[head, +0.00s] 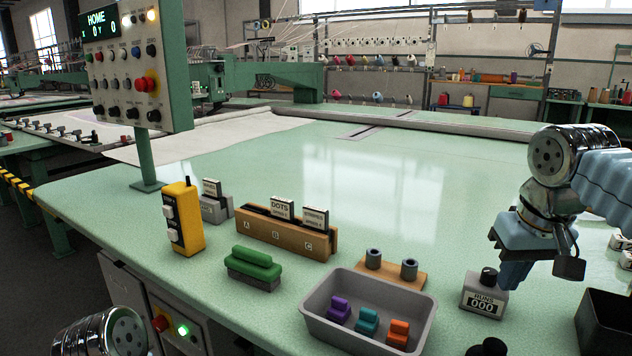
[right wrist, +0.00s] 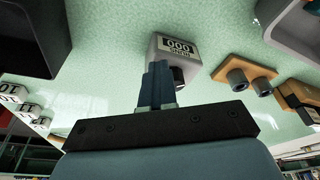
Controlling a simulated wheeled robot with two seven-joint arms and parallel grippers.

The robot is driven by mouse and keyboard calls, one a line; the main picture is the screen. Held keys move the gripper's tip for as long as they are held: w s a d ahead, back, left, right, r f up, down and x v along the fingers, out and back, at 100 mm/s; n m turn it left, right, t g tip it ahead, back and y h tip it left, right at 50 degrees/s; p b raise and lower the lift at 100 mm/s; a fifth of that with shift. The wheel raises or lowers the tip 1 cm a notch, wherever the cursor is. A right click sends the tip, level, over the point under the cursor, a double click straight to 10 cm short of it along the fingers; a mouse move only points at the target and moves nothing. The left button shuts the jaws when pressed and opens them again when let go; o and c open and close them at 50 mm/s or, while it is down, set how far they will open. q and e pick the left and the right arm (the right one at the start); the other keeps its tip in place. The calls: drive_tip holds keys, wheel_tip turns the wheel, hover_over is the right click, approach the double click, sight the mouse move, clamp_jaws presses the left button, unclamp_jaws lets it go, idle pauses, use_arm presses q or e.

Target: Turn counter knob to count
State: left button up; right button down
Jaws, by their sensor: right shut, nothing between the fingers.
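The counter (head: 484,300) is a small grey box on the green table at the right, its label reading RUNS 000. Its black knob (head: 489,276) stands on top. In the right wrist view the counter (right wrist: 161,44) lies just beyond the fingertips, and the knob is partly hidden behind the fingers. My right gripper (head: 513,282) is shut and empty, its blue fingers pointing down just right of the knob in the head view. Whether they touch the knob I cannot tell. Only a chrome part of my left arm shows at the lower left; its gripper is out of view.
A grey tray (head: 313,313) with purple, teal and orange pieces stands left of the counter, before a wooden block with two grey cylinders (head: 408,284). A black bin (head: 607,318) is at the right. A control panel (head: 125,75) rises at left.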

drive_tip(key=shift+a+r, duration=0.1)
drive_tip(key=shift+r, duration=0.1)
drive_tip(key=shift+s, duration=0.25)
drive_tip(key=p+v, duration=0.2)
drive_tip(key=v, duration=0.1)
drive_tip(key=shift+w+r+p, duration=0.2)
drive_tip(key=shift+w+p, duration=0.15)
drive_tip(key=shift+r, duration=0.2)
drive_tip(key=shift+w+v, duration=0.25)
drive_tip(key=shift+v, duration=0.75)
drive_tip(key=shift+r, duration=0.1)
